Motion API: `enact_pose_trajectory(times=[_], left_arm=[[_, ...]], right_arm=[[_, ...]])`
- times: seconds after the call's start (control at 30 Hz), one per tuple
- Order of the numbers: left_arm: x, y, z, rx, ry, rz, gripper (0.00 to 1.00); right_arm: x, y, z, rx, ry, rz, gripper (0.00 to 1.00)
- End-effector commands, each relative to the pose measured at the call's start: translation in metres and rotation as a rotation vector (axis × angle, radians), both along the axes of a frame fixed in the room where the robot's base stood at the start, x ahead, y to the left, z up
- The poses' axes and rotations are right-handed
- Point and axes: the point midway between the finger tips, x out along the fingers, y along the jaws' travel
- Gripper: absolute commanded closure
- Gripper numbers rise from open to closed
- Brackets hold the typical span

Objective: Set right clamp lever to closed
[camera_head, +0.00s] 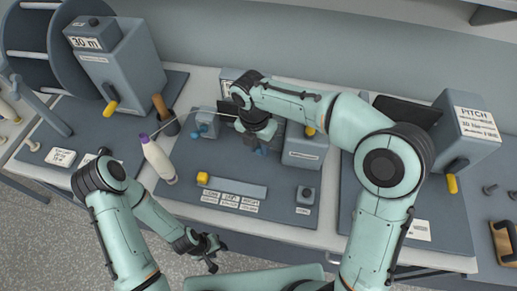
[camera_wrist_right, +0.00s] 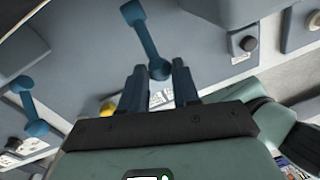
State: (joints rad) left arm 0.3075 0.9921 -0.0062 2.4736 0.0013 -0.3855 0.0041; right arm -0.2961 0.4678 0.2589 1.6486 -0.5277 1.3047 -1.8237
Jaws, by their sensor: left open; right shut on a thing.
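The right clamp lever (camera_wrist_right: 146,42) is a blue bar with rounded ends in the right wrist view. Its near knob sits between the fingertips of my right gripper (camera_wrist_right: 159,72), which is shut on it. In the head view, my right gripper (camera_head: 261,146) is over the middle of the central grey board, and the arm hides most of the lever. A second blue lever, the left one (camera_wrist_right: 31,106), stands apart at the left of the wrist view. My left gripper (camera_head: 211,257) is open and empty in front of the bench edge.
A yellow block on a grey bar (camera_head: 236,188) and several labels lie in front of the levers. A button box (camera_head: 305,196) is to their right. A white bobbin with a purple tip (camera_head: 158,160) stands left, near a wooden-handled tool (camera_head: 161,106). A PITCH box (camera_head: 468,125) stands at right.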

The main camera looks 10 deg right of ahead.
Motion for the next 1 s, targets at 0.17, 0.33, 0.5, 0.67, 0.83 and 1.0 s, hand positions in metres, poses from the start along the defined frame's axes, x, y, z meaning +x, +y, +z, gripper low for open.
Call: enact_pose_trajectory(times=[0.17,0.33,0.5,0.67,0.83,1.0], left_arm=[[0.000,0.000,0.000,0.000,-0.001,0.000,0.57],[0.000,0.000,0.000,0.000,-0.001,0.000,0.57],[0.001,0.000,0.000,0.000,-0.001,0.000,0.57],[0.001,0.000,0.000,0.000,-0.001,-0.001,0.57],[0.001,0.000,0.000,0.000,-0.001,-0.001,0.57],[0.001,0.000,0.000,0.000,-0.001,-0.001,0.57]], right_arm=[[0.006,-0.001,0.005,0.033,0.103,0.000,1.00],[0.008,-0.003,0.009,0.052,0.167,0.001,1.00],[0.010,-0.003,0.010,0.061,0.200,0.002,1.00],[0.010,-0.003,0.011,0.064,0.209,0.001,1.00],[0.010,-0.003,0.011,0.065,0.209,0.000,1.00],[0.010,-0.003,0.012,0.065,0.208,0.000,0.56]])
